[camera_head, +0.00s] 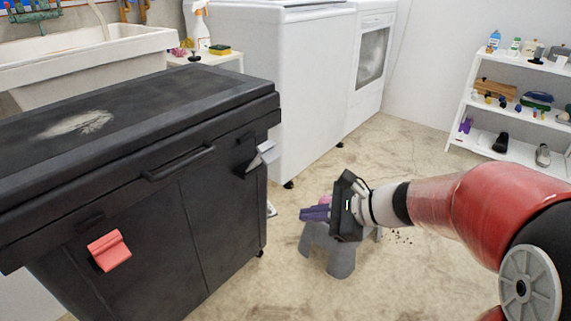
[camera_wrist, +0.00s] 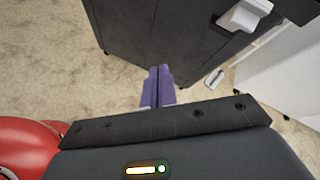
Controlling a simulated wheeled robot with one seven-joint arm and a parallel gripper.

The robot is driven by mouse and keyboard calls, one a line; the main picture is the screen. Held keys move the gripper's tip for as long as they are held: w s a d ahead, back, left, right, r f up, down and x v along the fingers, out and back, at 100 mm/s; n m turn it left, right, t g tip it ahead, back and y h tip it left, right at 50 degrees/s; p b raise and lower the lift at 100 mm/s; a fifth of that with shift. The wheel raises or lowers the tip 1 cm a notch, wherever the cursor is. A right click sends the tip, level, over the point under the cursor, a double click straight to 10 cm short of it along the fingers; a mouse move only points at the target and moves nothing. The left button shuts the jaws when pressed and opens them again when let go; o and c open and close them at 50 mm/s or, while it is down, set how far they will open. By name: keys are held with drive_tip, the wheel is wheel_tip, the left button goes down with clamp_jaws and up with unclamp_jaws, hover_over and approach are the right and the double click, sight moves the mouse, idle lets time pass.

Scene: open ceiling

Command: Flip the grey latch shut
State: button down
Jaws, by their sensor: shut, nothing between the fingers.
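The grey latch (camera_head: 260,156) is on the upper right of the front of a black chest (camera_head: 170,215). It sticks out at a tilt from the chest face. It also shows at the top right of the wrist view (camera_wrist: 245,14). My gripper (camera_head: 304,214) is to the right of the chest and lower than the latch, apart from both. Its purple fingers (camera_wrist: 158,78) are together and empty, pointing toward the chest.
A red latch (camera_head: 109,250) hangs on the chest's left front. White appliances (camera_head: 280,80) are behind, and a white shelf (camera_head: 480,112) is at the right. The floor (camera_head: 420,270) is otherwise mostly clear.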

drive_tip(key=w+d+f+m+t+y, duration=0.1)
drive_tip(key=w+d+m+t, duration=0.3)
drive_tip(key=w+m, duration=0.4)
drive_tip(key=shift+w+f+m+t+b, duration=0.2)
drive_tip(key=shift+w+m+t+b, duration=0.15)
drive_tip(key=shift+w, duration=0.5)
drive_tip(key=r+x, duration=0.2)
drive_tip(key=x, duration=1)
drive_tip(key=shift+w+a+r, duration=0.35)
drive_tip(key=shift+a+r, duration=0.15)
